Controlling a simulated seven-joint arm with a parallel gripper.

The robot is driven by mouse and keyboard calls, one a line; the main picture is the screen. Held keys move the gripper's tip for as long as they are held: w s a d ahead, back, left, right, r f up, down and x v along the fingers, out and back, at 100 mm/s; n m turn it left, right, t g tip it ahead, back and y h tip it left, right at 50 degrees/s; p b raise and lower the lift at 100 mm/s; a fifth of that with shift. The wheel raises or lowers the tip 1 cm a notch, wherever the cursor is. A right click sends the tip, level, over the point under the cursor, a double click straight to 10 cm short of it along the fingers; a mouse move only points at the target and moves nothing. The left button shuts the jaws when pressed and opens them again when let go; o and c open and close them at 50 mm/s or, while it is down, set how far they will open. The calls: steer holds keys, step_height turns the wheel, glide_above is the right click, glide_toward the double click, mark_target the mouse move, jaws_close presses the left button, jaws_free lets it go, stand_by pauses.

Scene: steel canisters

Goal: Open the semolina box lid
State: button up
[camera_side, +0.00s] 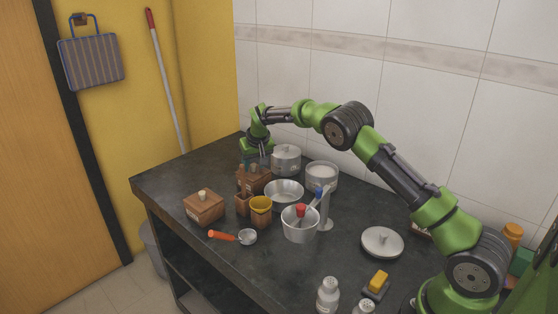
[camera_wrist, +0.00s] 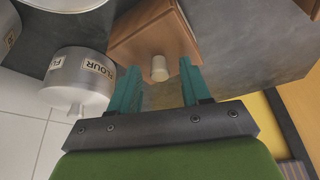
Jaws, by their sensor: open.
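A square wooden box (camera_wrist: 150,42) with a pale knob (camera_wrist: 159,68) on its lid lies straight ahead in the wrist view. No label shows on it there, so I cannot confirm it is the semolina box. My gripper (camera_wrist: 159,70) is open, its two teal fingers on either side of the knob with gaps. Whether the fingertips are level with the knob is hard to tell. In the side view my gripper (camera_side: 253,166) reaches down over a wooden box (camera_side: 256,183) at the back left of the counter. The lid appears to sit on the box.
A lidded steel flour canister (camera_side: 286,160) stands close to the right of my gripper; it also shows in the wrist view (camera_wrist: 75,78). An open canister (camera_side: 322,178), a steel bowl (camera_side: 284,192) and another knobbed wooden box (camera_side: 203,207) are nearby.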

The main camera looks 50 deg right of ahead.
steer(key=shift+c, duration=0.3)
jaws_close()
steer(key=a, duration=0.8)
steer(key=shift+o, duration=0.2)
jaws_free()
steer(key=shift+d, duration=0.1)
steer(key=shift+r, duration=0.1)
